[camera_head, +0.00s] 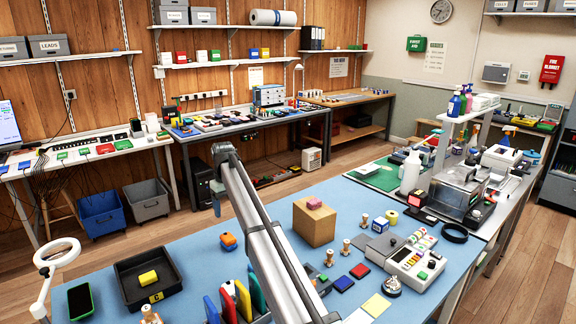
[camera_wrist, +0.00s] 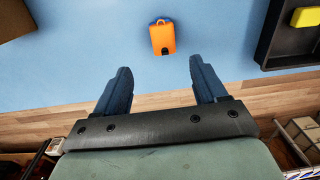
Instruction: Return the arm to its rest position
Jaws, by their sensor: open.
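My gripper (camera_wrist: 160,66) is open in the wrist view, its two blue fingers spread with nothing between them. It hangs near the blue bench's wood-floor edge. In the head view my arm runs up from the bottom middle toward the bench's far edge. The gripper's fingers cannot be made out clearly there. An orange item with a blue part (camera_wrist: 162,38) lies on the bench top, apart from the fingers; it also shows in the head view (camera_head: 228,241).
A black tray (camera_head: 128,292) holding a yellow block (camera_head: 148,278) stands left of my arm. A brown box (camera_head: 313,226) with a pink block (camera_head: 314,203) on it stands to the right. Upright coloured pieces (camera_head: 243,300) stand close beside the arm. Bare blue bench (camera_head: 185,240) lies at the far left.

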